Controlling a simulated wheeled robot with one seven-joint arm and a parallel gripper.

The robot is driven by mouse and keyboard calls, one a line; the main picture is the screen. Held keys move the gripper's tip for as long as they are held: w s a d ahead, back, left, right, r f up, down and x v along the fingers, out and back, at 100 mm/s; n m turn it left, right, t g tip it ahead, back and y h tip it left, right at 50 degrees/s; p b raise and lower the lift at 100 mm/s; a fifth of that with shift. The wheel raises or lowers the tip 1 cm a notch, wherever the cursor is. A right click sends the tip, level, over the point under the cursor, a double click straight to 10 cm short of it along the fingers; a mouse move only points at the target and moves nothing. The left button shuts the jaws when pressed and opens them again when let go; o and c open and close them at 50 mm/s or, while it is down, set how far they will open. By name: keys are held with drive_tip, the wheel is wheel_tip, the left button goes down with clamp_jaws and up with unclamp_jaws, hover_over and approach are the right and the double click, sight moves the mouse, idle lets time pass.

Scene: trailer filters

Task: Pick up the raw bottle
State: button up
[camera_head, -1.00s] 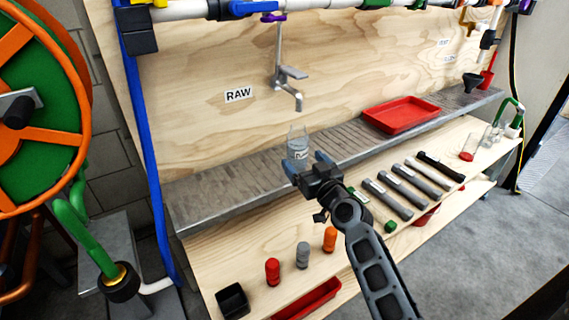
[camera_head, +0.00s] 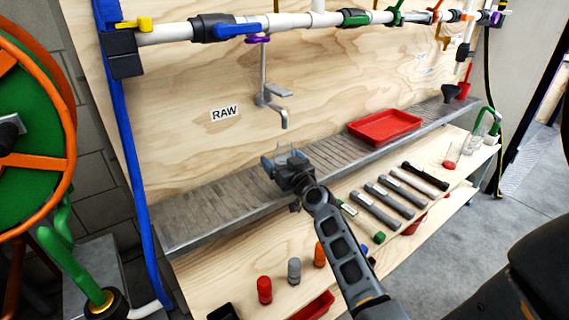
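The clear raw bottle (camera_head: 285,149) stands on the grey slatted shelf (camera_head: 215,197), below the grey tap. Only a faint upper part of it shows; the rest is hidden behind my gripper. My gripper (camera_head: 284,162) is at the bottle, with its two fingers spread apart to the left and right of it. I cannot tell whether the fingers touch the bottle.
The grey tap (camera_head: 270,95) hangs from the pipe above, beside the RAW label (camera_head: 225,112). A red tray (camera_head: 384,127) lies further right on the shelf. Grey tubes (camera_head: 382,201) and coloured bottles (camera_head: 264,289) occupy the wooden bench in front.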

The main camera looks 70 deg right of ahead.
drive_tip(key=shift+r, duration=0.1)
drive_tip(key=c, duration=1.3)
